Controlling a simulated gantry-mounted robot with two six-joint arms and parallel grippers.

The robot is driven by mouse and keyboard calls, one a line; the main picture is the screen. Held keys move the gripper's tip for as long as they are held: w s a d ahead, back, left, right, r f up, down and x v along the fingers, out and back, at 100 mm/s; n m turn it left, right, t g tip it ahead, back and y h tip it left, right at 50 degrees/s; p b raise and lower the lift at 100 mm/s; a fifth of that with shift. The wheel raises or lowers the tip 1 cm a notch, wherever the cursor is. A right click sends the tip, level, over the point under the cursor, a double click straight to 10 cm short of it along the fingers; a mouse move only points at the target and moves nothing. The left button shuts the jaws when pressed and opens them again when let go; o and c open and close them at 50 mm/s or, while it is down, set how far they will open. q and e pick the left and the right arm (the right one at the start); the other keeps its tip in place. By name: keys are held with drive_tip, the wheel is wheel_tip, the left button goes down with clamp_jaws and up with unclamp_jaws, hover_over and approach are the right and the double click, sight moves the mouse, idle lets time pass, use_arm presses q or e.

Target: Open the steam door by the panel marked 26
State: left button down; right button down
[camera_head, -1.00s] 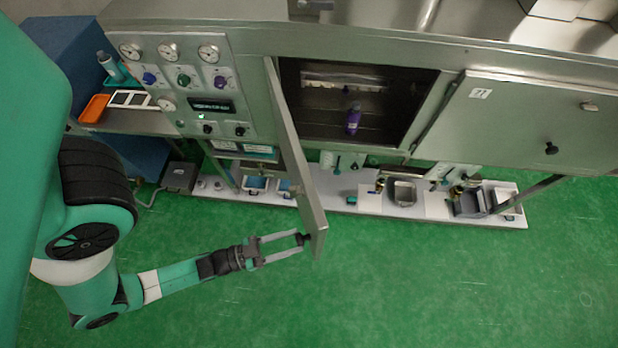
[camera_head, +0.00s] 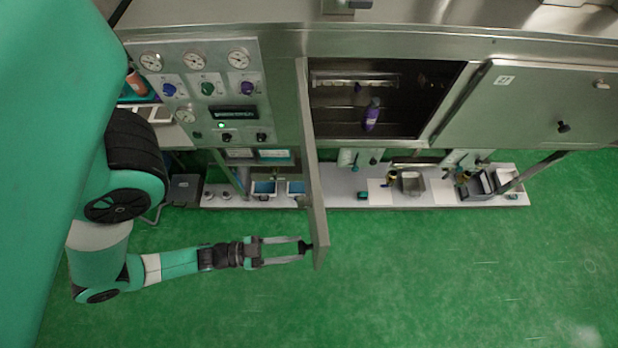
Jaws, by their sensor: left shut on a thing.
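The steam door (camera_head: 314,180) beside the gauge panel stands swung out from its metal cabinet, roughly square to the front and seen nearly edge-on. The chamber (camera_head: 337,118) behind it is exposed, with a purple bottle (camera_head: 372,115) inside. My left gripper (camera_head: 303,249) is shut on the dark knob at the door's outer end, on the left side of the door. No number 26 can be read. My right gripper is not in view.
A control panel (camera_head: 200,110) with gauges and knobs is left of the chamber. A second, shut door (camera_head: 535,105) marked 27 is at right. A low shelf (camera_head: 345,198) with small containers runs beneath. The green floor (camera_head: 450,275) in front is clear.

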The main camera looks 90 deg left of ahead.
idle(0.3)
use_arm(q)
drive_tip(key=shift+c, duration=1.9)
unclamp_jaws()
drive_tip(key=s+b, duration=0.3)
drive_tip(key=s, duration=0.8)
drive_tip(key=shift+s+d, duration=0.15)
drive_tip(key=shift+s, duration=0.15)
